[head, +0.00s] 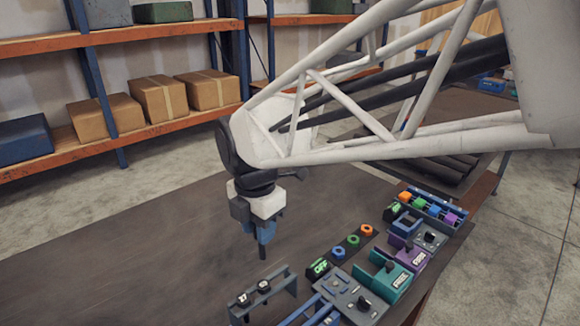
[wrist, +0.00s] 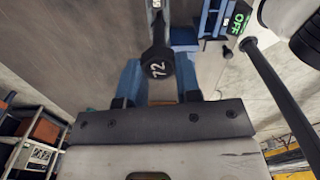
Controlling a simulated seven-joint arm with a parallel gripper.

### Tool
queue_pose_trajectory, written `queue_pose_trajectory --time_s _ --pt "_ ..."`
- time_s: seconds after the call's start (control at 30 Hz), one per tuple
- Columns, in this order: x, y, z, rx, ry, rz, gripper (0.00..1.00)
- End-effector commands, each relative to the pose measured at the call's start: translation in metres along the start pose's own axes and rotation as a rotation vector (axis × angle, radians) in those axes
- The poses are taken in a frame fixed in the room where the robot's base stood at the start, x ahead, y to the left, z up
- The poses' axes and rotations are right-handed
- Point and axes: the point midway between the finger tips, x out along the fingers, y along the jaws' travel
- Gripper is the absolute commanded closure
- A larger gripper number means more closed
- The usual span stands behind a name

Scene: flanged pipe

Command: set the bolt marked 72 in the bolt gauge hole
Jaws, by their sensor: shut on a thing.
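My gripper (head: 265,235) is shut on the bolt marked 72 and hangs above the table. In the wrist view the bolt's dark head (wrist: 157,66) sits between the two blue fingers (wrist: 158,88), with the white 72 facing the camera. In the head view its dark shank (head: 263,252) points down, clear of the table. A grey stand (head: 290,281) below and near it carries two dark bolts (head: 264,286) with white marks. I cannot tell for sure which fixture is the bolt gauge, or see its hole.
A green-lit OFF sign (head: 319,267), a grey box with a black knob (head: 364,303), a teal box (head: 392,283) and a purple box (head: 415,258) line the table's right side. Coloured nuts (head: 352,240) lie behind the sign. The table's left (head: 130,255) is bare.

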Motion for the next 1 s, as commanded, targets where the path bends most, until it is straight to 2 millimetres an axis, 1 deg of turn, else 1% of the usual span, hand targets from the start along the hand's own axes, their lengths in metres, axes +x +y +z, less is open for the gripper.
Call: queue_pose_trajectory --time_s 0.03,0.1,0.37,0.6,0.8,1.0 --pt "0.004 -0.001 -0.01 -0.022 0.0 -0.001 0.97" --pt "0.009 -0.002 -0.022 -0.052 0.0 0.0 0.97" --pt "0.029 -0.008 -0.067 -0.164 0.001 -0.001 0.97" --pt "0.048 -0.019 -0.106 -0.265 0.001 0.0 0.97" --pt "0.061 -0.029 -0.133 -0.339 0.001 0.0 0.97" --pt "0.069 -0.036 -0.148 -0.384 0.001 0.001 0.97"
